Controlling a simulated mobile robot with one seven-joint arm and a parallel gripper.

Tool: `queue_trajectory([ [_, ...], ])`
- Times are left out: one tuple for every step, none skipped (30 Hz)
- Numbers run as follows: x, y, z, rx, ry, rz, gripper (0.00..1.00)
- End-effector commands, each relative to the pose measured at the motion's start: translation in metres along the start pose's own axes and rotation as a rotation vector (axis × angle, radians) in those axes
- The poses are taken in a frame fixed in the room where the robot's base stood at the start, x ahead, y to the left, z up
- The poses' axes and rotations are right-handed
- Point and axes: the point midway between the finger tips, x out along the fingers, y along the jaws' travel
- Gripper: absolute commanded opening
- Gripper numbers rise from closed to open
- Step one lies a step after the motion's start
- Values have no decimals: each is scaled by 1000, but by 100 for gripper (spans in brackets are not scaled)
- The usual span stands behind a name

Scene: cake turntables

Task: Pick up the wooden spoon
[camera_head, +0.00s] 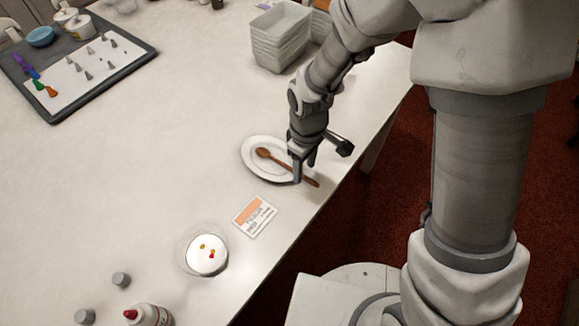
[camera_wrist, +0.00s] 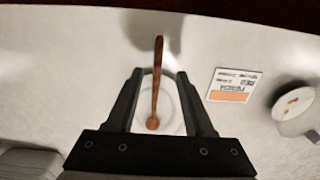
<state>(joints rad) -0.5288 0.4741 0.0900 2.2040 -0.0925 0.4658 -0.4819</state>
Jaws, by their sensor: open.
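The brown wooden spoon (camera_head: 275,158) lies on a white oval plate (camera_head: 252,146), its bowl on the plate and its handle reaching past the rim toward the table's edge. My gripper (camera_head: 299,172) is above the spoon's handle, fingers pointing down. In the wrist view, the spoon (camera_wrist: 156,85) runs between the two open fingers of my gripper (camera_wrist: 157,80), with its bowl near the gripper body and its handle pointing away. No contact with the spoon shows. Part of the plate is hidden behind my gripper.
A card with an orange band (camera_head: 255,216) lies beside the plate. A white cake on a turntable (camera_head: 207,254) stands nearer. Stacked pale containers (camera_head: 280,38) stand behind. A dark tray (camera_head: 140,50) with small nozzles lies at the far left. The table's middle is clear.

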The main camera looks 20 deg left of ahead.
Motion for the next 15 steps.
queue_trajectory([
  [11, 2, 0, 1, -3, -2, 53],
  [16, 3, 0, 1, -4, -3, 53],
  [21, 4, 0, 1, -4, -2, 53],
  [25, 3, 0, 1, -3, -2, 53],
  [29, 3, 0, 1, -4, -3, 53],
  [33, 3, 0, 0, -3, -2, 53],
  [34, 3, 0, 0, -2, -1, 53],
  [36, 3, -1, 0, -1, -1, 53],
  [37, 3, -1, 0, -1, -1, 53],
  [37, 3, -1, 0, -1, -1, 53],
  [37, 3, -1, 1, -1, -1, 53],
  [37, 3, -1, 1, 0, 0, 53],
  [37, 4, -1, 1, 0, 0, 53],
  [37, 4, -1, 1, 0, 0, 53],
  [37, 4, -1, 1, 0, 0, 53],
])
